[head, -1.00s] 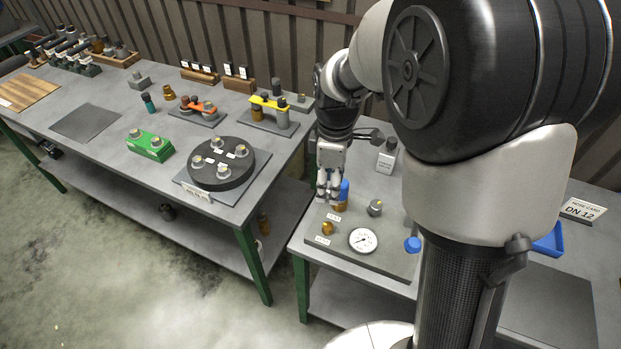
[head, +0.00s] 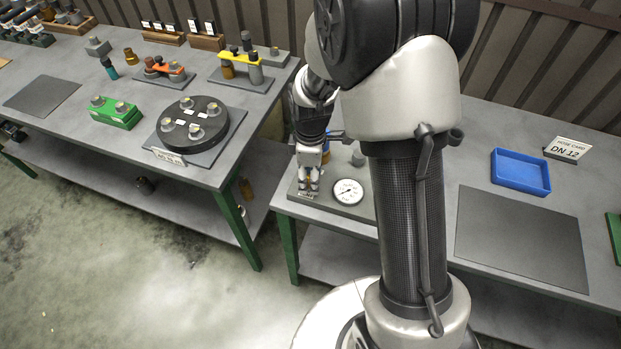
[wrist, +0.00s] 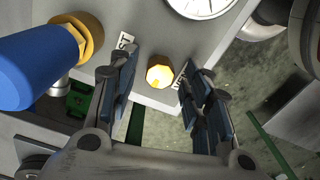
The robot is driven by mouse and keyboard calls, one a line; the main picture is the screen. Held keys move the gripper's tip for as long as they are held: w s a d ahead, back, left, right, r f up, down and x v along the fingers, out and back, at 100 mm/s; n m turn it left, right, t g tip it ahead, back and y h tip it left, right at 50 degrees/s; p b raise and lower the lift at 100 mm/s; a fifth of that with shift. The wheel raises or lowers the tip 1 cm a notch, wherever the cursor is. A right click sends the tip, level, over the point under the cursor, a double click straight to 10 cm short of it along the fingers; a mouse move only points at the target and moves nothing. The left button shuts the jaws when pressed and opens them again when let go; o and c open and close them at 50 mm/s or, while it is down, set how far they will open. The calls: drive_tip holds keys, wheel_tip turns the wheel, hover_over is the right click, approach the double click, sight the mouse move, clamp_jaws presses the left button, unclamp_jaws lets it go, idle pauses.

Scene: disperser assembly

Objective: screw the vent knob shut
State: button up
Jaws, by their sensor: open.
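The vent knob (wrist: 160,74), a small faceted brass knob, stands on the grey gauge panel (wrist: 215,42) in the wrist view. My gripper (wrist: 157,95) is open and empty. Its two dark pads show to the left and right of the knob, apart from it. I cannot tell how far above the panel they are. In the head view my gripper (head: 308,189) is over the front left corner of the panel and largely hides the knob. A printed label (wrist: 181,78) lies beside the knob.
A blue-handled valve (wrist: 38,66) with a brass collar stands close left of my gripper in the wrist view. A round white gauge (head: 347,192) is on the panel to the right. A blue tray (head: 521,172) and a dark mat (head: 520,235) lie further right.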

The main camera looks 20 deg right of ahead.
drive_tip(key=shift+f, duration=0.25)
drive_tip(key=shift+c, duration=0.6)
drive_tip(key=c, duration=0.9)
